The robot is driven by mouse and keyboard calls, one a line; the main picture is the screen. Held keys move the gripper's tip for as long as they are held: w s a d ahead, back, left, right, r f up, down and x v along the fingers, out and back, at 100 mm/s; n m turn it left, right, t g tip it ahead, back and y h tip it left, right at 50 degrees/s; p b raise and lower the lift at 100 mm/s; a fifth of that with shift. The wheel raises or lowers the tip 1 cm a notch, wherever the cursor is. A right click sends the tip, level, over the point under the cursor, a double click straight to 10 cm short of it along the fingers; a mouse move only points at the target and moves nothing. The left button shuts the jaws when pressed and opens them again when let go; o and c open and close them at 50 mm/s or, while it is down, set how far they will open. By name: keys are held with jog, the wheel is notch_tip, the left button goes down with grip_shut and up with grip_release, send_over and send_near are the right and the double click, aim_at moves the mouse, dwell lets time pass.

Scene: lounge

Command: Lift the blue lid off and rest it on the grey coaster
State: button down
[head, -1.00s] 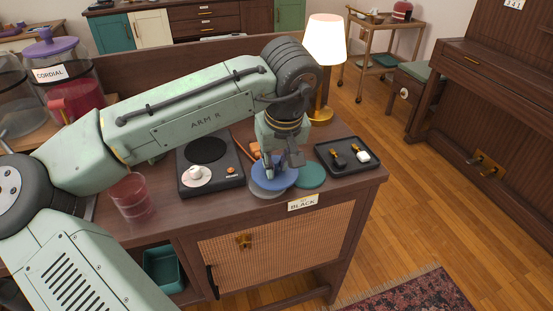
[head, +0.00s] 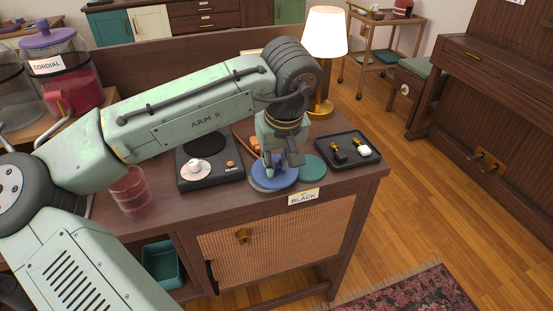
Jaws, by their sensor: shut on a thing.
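The blue lid (head: 270,178) is a round flat disc at the right part of the wooden cabinet top. My gripper (head: 281,168) points down over it, shut on the lid; the fingers hide the gripped part. The grey coaster (head: 256,187) shows only as a thin rim under the lid's left and front edge. The lid lies low over the coaster and looks about level; I cannot tell whether it fully touches. A teal disc (head: 313,168) lies close to the lid's right.
A black tray (head: 323,154) with small items is to the right. A lamp (head: 324,42) stands behind. A pinkish tumbler (head: 131,193) and a cordial jar (head: 68,85) are further left.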

jog(key=shift+f, duration=0.15)
jog(key=c, duration=1.4)
grip_release()
jog(key=shift+c, duration=0.2)
